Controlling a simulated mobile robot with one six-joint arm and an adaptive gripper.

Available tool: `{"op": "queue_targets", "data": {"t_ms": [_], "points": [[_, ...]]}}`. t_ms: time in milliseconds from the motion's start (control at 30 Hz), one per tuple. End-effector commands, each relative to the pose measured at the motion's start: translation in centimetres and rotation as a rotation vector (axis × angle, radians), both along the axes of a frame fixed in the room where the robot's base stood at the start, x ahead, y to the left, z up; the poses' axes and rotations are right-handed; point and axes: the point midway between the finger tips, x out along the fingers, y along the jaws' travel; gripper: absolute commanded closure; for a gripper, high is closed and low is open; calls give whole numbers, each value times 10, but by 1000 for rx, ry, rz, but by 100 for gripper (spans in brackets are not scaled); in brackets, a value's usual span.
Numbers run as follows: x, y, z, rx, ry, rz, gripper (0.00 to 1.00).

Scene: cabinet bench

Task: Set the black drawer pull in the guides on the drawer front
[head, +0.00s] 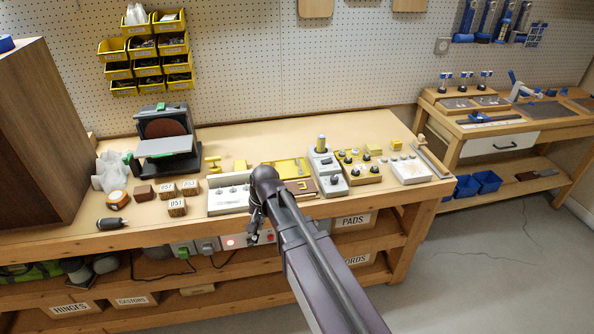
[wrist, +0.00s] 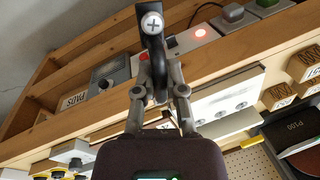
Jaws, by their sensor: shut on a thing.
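My gripper (wrist: 160,88) is shut on the black drawer pull (wrist: 153,45) in the wrist view. A white panel with several round grey fittings shows beside the gripper in the wrist view (wrist: 228,105) and on the bench in the head view (head: 228,201). I cannot tell whether it is the drawer front; no guides are clear.
Wooden blocks (head: 177,207) and a sander (head: 166,140) stand left. A control box with a red light (wrist: 200,32) sits below the benchtop.

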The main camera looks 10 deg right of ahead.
Motion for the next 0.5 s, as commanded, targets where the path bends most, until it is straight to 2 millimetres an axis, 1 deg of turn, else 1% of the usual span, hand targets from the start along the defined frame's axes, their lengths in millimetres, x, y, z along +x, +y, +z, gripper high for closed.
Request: {"op": "queue_targets", "data": {"t_ms": [367, 500], "points": [[4, -15, 0, 0, 0, -25, 100], [11, -20, 2, -2, 2, -62, 100]]}}
